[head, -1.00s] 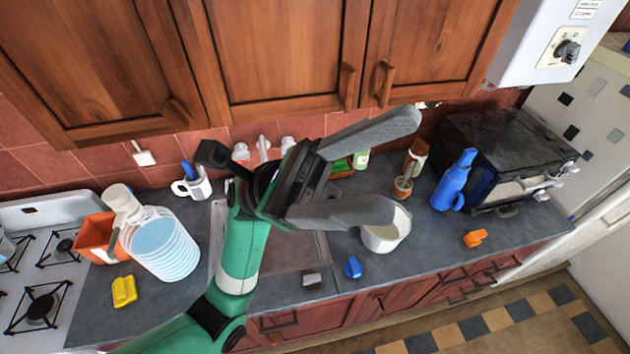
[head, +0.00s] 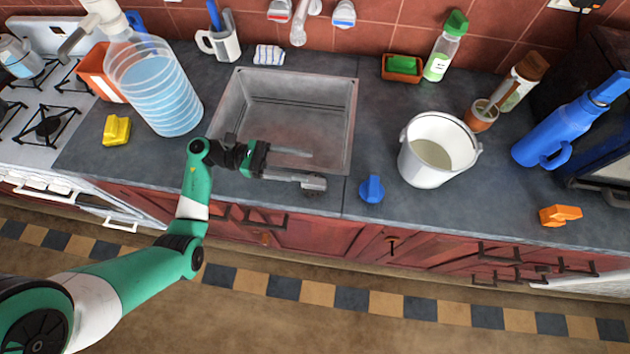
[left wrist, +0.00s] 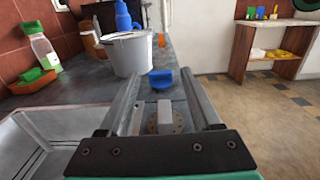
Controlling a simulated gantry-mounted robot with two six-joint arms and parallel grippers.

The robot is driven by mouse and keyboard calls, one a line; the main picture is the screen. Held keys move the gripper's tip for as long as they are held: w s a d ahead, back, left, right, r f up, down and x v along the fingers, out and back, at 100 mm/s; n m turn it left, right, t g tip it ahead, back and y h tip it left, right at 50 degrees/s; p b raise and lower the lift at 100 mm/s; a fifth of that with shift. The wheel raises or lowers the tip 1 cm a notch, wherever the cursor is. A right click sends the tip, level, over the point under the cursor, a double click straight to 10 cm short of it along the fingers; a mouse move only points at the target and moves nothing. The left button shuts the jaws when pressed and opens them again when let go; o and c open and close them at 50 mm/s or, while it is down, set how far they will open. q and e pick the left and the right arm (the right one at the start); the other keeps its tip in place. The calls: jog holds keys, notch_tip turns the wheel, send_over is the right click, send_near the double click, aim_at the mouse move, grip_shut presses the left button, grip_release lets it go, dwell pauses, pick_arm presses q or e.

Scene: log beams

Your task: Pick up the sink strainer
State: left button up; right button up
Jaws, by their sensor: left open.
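The sink strainer (head: 316,184) is a small grey piece on the counter at the sink's front right corner. In the left wrist view the strainer (left wrist: 165,114) shows as a pale block on a round perforated disc. My left gripper (head: 308,168) is open and level over the front of the sink. Its fingers point right, with the strainer close to the nearer fingertip in the head view. In the left wrist view the strainer is between the lines of the two open fingers (left wrist: 160,80). Nothing is held. My right gripper is not in view.
The metal sink (head: 285,110) lies behind the gripper. A blue object (head: 371,189) and a white bucket (head: 435,150) stand to the right. A large water bottle (head: 155,85) and yellow sponge (head: 116,130) are at left. The counter's front edge is close.

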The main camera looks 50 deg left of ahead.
aim_at(300, 186)
pick_arm(q)
notch_tip(300, 186, down, 8)
jog(key=b, duration=0.2)
jog(key=shift+b, duration=0.3)
jog(key=shift+w+d+r+p, duration=0.25)
jog(key=shift+d+r+p, duration=0.1)
jog(key=shift+r, duration=0.05)
jog(key=shift+w+d, duration=0.35)
jog(key=x, duration=0.5)
jog(key=shift+w+d, duration=0.2)
jog(key=shift+d, duration=0.05)
grip_shut()
